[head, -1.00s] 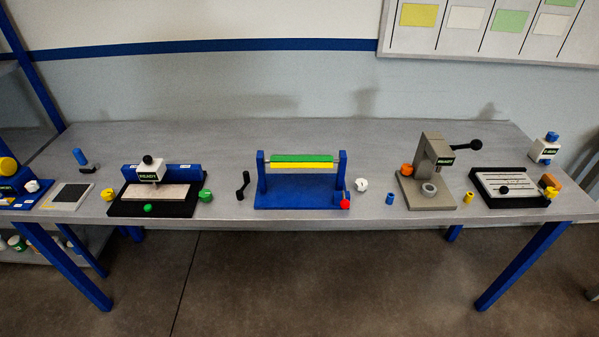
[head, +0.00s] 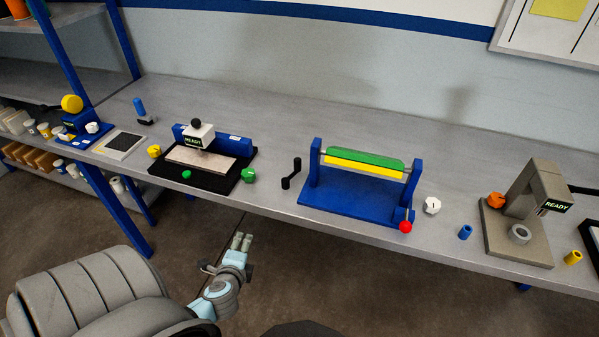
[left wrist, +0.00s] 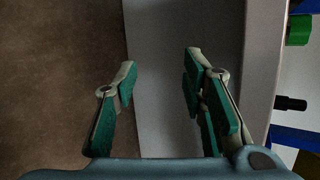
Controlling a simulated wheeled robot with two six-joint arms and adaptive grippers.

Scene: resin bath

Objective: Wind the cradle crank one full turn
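The blue cradle (head: 350,200) stands on the bench in the head view, with a green and yellow piece (head: 362,163) held between its two uprights. A black crank-shaped handle (head: 291,174) is just left of it; I cannot tell whether it joins the cradle. A lever with a red knob (head: 405,227) is at the cradle's right end. My left gripper (head: 241,240) is in front of the bench, left of the cradle and apart from it. In the left wrist view its fingers (left wrist: 160,85) are spread and empty; a black peg (left wrist: 290,103) shows at the right. My right gripper is out of view.
A black-based press (head: 205,165) and a green knob (head: 248,175) are left of the cradle. A white knob (head: 432,205), a blue cylinder (head: 465,232) and a grey press (head: 530,215) are to its right. The bench top (head: 270,110) behind is clear.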

